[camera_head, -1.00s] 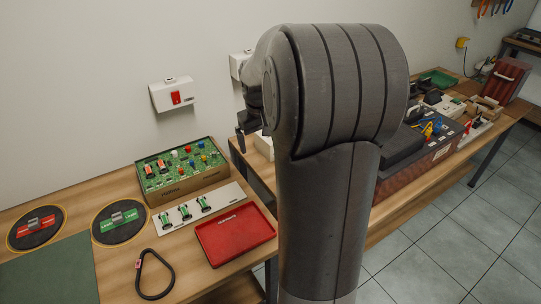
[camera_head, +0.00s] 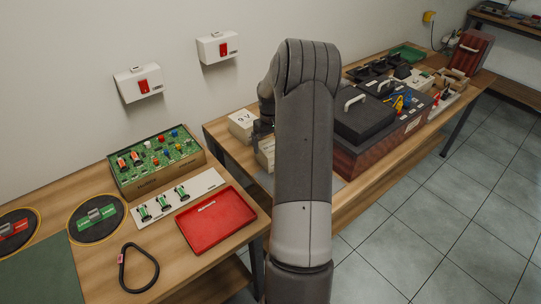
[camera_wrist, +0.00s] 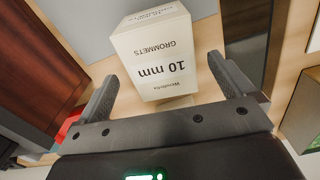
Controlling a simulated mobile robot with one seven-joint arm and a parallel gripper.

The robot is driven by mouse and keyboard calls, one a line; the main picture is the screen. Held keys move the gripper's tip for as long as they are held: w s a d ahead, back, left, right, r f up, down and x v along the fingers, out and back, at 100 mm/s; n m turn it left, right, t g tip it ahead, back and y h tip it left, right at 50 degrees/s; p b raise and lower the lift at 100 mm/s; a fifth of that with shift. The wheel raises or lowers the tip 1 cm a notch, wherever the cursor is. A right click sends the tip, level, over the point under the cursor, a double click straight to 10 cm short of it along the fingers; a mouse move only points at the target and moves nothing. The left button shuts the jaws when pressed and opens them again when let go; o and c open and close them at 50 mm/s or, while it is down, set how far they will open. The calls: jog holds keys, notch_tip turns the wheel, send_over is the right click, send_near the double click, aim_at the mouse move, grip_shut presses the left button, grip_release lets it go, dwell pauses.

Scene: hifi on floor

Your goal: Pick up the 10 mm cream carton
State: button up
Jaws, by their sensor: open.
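The cream carton (camera_wrist: 155,52) is marked "10 mm" and "GROMMETS"; its print appears upside down in the wrist view. My gripper (camera_wrist: 161,70) is open, with one finger on each side of the carton's near end and visible gaps to both. In the head view my gripper (camera_head: 262,128) is low over the middle table, mostly hidden by my arm. A cream carton (camera_head: 265,152) shows partly behind my arm there; its label cannot be read.
Another cream carton (camera_head: 242,122) stands close by at the back left. A large dark toolbox (camera_head: 365,120) is right of my arm. A red tray (camera_head: 215,220) and a green board box (camera_head: 155,160) are on the left table.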

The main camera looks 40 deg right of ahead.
jog(key=shift+s+f, duration=0.1)
jog(key=shift+f, duration=3.1)
jog(key=shift+c, duration=0.2)
jog(key=c, duration=1.1)
